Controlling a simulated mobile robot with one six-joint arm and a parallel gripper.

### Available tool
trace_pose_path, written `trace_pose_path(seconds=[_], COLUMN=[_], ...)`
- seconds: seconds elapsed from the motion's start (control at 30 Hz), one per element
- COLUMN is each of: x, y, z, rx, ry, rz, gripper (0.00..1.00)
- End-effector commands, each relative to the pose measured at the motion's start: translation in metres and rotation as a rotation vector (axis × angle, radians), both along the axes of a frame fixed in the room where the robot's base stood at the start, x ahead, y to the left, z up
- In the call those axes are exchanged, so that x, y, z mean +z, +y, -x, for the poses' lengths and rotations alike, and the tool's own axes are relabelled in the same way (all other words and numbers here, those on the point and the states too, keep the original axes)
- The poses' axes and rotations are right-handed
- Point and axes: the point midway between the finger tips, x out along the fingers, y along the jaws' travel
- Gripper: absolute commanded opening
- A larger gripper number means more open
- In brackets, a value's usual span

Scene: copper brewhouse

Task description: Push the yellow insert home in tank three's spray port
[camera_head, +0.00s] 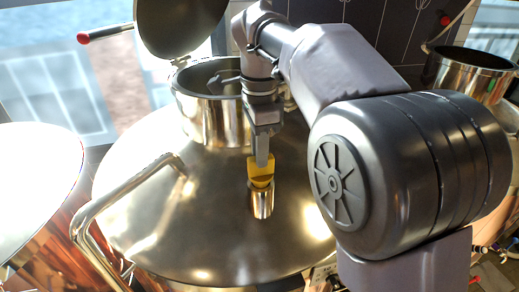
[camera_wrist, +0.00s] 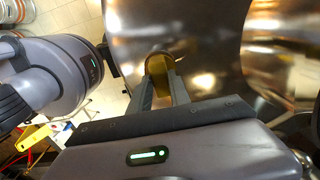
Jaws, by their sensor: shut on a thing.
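The yellow insert (camera_head: 261,171) is at the mouth of the spray port (camera_head: 261,201), a short upright metal stub on the domed tank top. My gripper (camera_head: 262,158) comes down from above and is shut on the insert's upper part. The insert's lower edge meets or sits just inside the port's rim; how deep it goes is hidden. In the wrist view the insert (camera_wrist: 158,65) shows between my two fingers (camera_wrist: 162,84), with the port mostly hidden behind it.
The tank top (camera_head: 200,245) is a wide shiny dome. An open manway (camera_head: 205,115) with a raised lid (camera_head: 180,22) stands behind the port. A bent rail (camera_head: 125,195) crosses the left side. A copper vessel (camera_head: 45,255) is at far left, another open metal vessel (camera_head: 440,70) at upper right.

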Motion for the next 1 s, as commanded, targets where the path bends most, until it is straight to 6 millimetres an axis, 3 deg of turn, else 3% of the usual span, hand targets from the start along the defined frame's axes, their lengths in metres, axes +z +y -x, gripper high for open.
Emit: trace_pose_path(seconds=[0.97, 1.0], x=[-0.022, -0.021], y=[0.0, 0.0], z=[0.0, 0.0], rx=[0.0, 0.0], ry=[0.0, 0.0], rz=[0.0, 0.0], gripper=[0.0, 0.31])
